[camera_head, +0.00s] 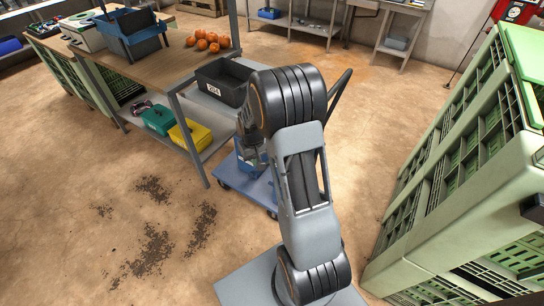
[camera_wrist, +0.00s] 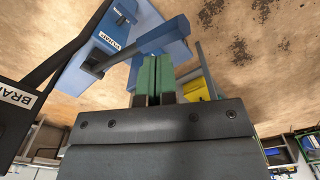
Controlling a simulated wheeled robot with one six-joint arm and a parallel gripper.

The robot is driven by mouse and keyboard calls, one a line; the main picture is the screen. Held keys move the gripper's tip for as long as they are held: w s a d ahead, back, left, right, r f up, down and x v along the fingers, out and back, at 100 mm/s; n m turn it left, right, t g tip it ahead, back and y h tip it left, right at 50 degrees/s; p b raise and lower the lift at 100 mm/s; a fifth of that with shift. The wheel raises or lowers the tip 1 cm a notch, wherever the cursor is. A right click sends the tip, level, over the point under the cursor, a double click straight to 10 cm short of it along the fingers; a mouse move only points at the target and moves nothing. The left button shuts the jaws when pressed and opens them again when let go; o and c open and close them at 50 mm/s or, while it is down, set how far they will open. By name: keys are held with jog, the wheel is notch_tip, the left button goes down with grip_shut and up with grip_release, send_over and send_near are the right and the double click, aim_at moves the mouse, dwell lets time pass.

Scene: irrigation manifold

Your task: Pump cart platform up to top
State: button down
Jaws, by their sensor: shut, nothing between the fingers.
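The cart (camera_head: 250,187) is a low blue platform on casters with a black push handle (camera_head: 340,88); my arm hides much of it in the head view. In the wrist view, its blue housing (camera_wrist: 103,30) bears a "PUMP" label. A blue pedal-like block (camera_wrist: 165,38) on a grey lever (camera_wrist: 108,60) lies just beyond my fingertips; I cannot tell whether they touch it. A label reading "BRA…" (camera_wrist: 17,96) sits on a dark part at left. My gripper (camera_wrist: 157,72) has green fingertips, pressed together and empty. In the head view it is mostly hidden behind my arm.
Green crates (camera_head: 450,180) are stacked at right. Dark soil (camera_head: 150,250) lies on open floor.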

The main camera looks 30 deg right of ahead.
dwell(0.3)
notch_tip(320, 180, down, 14)
jog(key=b, duration=1.1)
notch_tip(320, 180, up, 14)
jog(key=p, duration=1.1)
jog(key=shift+r, duration=0.2)
notch_tip(320, 180, up, 5)
jog(key=p, duration=0.3)
jog(key=shift+f+p, duration=0.15)
jog(key=shift+p, duration=0.2)
